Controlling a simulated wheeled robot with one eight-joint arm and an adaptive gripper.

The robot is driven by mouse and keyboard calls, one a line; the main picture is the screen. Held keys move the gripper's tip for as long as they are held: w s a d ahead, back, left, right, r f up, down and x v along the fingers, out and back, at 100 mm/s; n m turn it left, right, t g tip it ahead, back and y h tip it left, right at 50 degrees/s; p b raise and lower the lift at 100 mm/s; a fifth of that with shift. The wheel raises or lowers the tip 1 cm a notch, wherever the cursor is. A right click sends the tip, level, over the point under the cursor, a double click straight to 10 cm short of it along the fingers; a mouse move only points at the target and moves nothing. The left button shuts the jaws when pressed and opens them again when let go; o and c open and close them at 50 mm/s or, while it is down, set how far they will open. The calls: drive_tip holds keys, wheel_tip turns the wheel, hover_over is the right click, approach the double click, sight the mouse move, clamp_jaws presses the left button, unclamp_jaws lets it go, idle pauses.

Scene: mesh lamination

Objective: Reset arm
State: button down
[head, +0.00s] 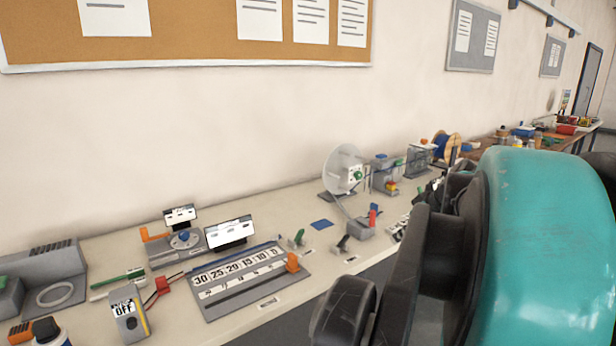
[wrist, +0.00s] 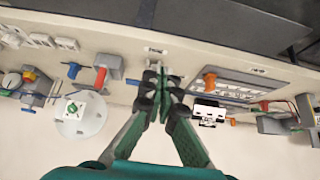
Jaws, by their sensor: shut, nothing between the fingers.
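My gripper (wrist: 160,80) shows in the lower middle of the wrist view, with dark knuckles and green finger parts. Its fingertips are together and nothing shows between them. It is over the bench strip between the numbered board (wrist: 238,88) and the red-handled lever (wrist: 100,78). I cannot tell its height or whether it touches anything. In the head view my teal arm (head: 545,250) fills the right side, and the fingertips cannot be made out there.
The bench (head: 210,212) runs along the wall. It carries the numbered board (head: 245,283), a clear disc reel (head: 345,172), a red-handled lever (head: 372,217), an OFF switch box (head: 129,315) and a blue spool (head: 447,147). Small levers stand near the arm.

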drive_tip(key=s+a+f+m+h, duration=0.1)
drive_tip(key=s+f+m, duration=0.1)
drive_tip(key=f, duration=0.4)
drive_tip(key=s+a+f+m+g+h, duration=0.1)
drive_tip(key=s+a+f+m, duration=0.1)
drive_tip(key=s+f, duration=0.3)
drive_tip(key=s+a+f+m+h, duration=0.2)
drive_tip(key=s+f, duration=0.1)
drive_tip(key=f, duration=0.6)
drive_tip(key=shift+s+m+g, duration=0.3)
drive_tip(key=shift+s+m, duration=0.1)
